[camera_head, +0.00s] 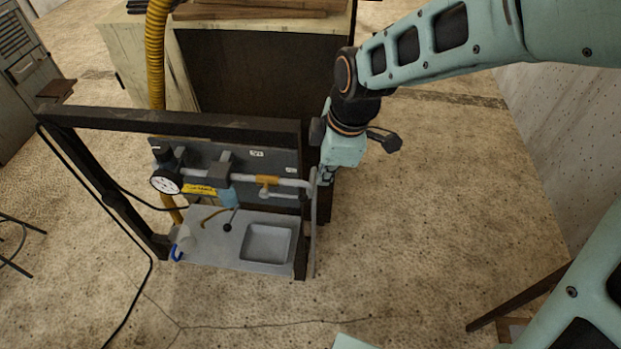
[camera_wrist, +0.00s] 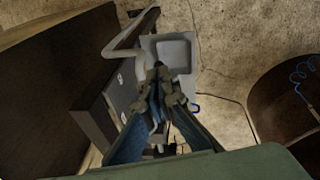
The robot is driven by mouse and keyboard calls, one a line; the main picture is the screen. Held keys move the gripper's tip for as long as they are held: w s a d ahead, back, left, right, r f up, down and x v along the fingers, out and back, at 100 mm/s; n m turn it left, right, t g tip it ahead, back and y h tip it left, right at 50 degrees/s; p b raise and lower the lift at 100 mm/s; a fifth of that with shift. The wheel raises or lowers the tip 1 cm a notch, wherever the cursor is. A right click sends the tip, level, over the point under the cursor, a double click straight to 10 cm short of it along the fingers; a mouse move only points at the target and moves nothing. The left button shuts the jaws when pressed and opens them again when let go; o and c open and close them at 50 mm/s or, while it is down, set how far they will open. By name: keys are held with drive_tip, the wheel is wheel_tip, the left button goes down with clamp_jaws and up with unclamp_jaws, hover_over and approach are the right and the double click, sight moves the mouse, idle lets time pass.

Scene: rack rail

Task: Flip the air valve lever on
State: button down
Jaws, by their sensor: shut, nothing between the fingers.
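A grey pipe (camera_head: 293,182) runs along the back panel of a dark rack frame. An orange valve piece (camera_head: 267,181) sits on this pipe, between a blue-bowled unit (camera_head: 228,192) and the pipe's right bend. My gripper (camera_head: 325,177) is beside the rack's right post, to the right of the orange piece and apart from it. In the wrist view my gripper (camera_wrist: 160,76) is shut and empty, with the pipe (camera_wrist: 126,52) beyond its tips to the left. The orange piece cannot be made out in the wrist view.
A round gauge (camera_head: 166,180) is at the pipe's left end. A grey shelf (camera_head: 215,254) below holds a shallow tray (camera_head: 267,243), also in the wrist view (camera_wrist: 178,48). A rod with a black knob (camera_head: 228,227) stands nearby.

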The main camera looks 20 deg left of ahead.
drive_tip(key=shift+w+d+r, duration=0.1)
drive_tip(key=shift+d+r, duration=0.75)
drive_tip(key=shift+d, duration=0.05)
drive_tip(key=shift+w, duration=0.1)
